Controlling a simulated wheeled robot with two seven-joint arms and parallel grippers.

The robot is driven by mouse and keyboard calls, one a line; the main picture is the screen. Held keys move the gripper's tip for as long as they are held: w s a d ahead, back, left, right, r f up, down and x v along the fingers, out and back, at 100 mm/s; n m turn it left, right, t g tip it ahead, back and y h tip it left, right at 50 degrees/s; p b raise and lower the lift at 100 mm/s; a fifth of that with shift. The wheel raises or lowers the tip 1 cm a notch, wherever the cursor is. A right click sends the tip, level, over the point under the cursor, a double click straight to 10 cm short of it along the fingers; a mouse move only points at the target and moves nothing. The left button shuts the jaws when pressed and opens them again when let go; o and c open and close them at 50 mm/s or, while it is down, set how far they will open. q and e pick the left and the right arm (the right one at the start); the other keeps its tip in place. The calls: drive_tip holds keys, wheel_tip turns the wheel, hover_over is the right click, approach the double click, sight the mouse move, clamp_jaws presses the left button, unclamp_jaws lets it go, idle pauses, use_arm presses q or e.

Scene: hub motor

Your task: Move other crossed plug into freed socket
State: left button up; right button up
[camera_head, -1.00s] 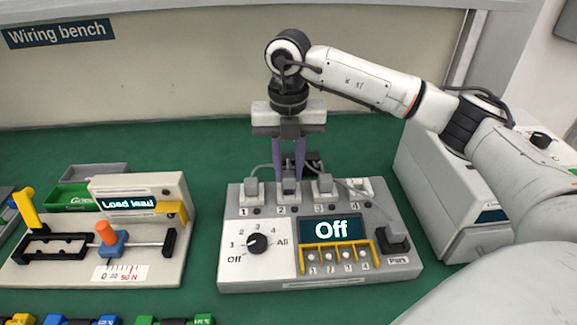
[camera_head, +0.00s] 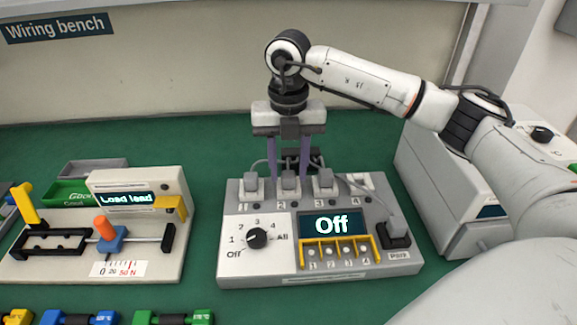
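The grey hub box (camera_head: 235,275) stands on the green bench, with numbered sockets 1 to 4 along its back. Grey plugs stand upright at socket 1 (camera_head: 251,187), socket 2 (camera_head: 289,186) and socket 3 (camera_head: 324,183). Socket 4 (camera_head: 358,184) shows no tall plug like the others; its details are too small to tell. My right gripper (camera_head: 289,168) points down behind and above plug 2, its purple fingers apart on either side of it. Plug 2 partly hides the fingertips, and the fingers do not appear to grip it. My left gripper is not in view.
A load-test rig (camera_head: 140,240) stands at left, a white machine (camera_head: 430,190) at right. Cables run behind the plugs. Coloured parts (camera_head: 78,318) lie in front.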

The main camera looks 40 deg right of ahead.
drive_tip(key=shift+o, duration=0.6)
wheel_tip(320, 180, up, 10)
drive_tip(key=shift+r, duration=0.15)
